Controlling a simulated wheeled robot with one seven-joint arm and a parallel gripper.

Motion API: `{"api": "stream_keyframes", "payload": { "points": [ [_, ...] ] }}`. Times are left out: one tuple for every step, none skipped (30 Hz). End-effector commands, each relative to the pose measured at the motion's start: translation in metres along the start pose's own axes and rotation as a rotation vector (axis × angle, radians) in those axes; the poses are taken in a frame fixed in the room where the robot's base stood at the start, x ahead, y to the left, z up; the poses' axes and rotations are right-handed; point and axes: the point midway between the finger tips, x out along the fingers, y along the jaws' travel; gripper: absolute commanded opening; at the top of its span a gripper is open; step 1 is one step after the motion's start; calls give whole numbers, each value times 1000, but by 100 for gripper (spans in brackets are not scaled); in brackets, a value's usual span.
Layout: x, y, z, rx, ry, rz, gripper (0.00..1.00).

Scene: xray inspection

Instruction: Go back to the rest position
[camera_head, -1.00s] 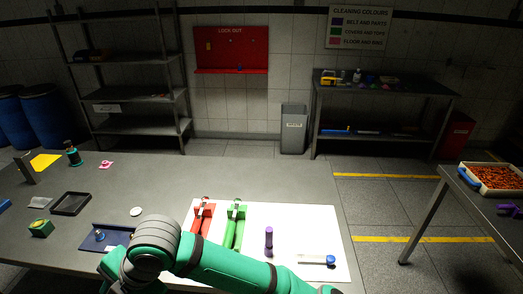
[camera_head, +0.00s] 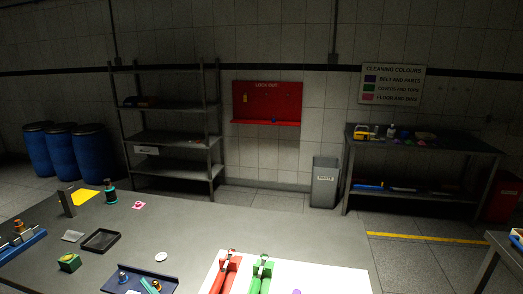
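My gripper and arm do not show in this view now, so I cannot see whether the gripper is open or shut. A grey work table (camera_head: 200,222) fills the lower left and middle. A white mat (camera_head: 338,283) lies at its front. A red object (camera_head: 226,274) and a green object (camera_head: 261,275) lie side by side on the mat. The top of a purple object (camera_head: 297,291) shows at the bottom edge.
The table also holds a black tray (camera_head: 101,240), a blue tray (camera_head: 128,282), a green-yellow block (camera_head: 69,263) and a blue rack (camera_head: 20,244). Behind stand shelves (camera_head: 165,172), blue barrels (camera_head: 91,154), a bin (camera_head: 324,183) and a bench (camera_head: 425,145). Floor lies open at right.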

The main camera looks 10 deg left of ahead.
Motion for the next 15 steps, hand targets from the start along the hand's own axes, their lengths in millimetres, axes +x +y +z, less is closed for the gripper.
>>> {"api": "stream_keyframes", "payload": {
  "points": [
    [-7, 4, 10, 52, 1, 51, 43],
    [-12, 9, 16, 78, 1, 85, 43],
    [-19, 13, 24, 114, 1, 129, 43],
    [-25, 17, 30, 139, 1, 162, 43],
    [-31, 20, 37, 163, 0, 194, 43],
    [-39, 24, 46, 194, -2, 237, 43],
    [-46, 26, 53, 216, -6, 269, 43],
    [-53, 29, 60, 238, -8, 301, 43],
    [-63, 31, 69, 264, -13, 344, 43],
    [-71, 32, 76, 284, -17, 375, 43],
    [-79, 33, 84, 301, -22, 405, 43],
    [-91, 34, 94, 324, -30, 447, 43],
    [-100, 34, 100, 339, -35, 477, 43],
    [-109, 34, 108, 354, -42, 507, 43],
    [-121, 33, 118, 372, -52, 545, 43]
  ]
}}
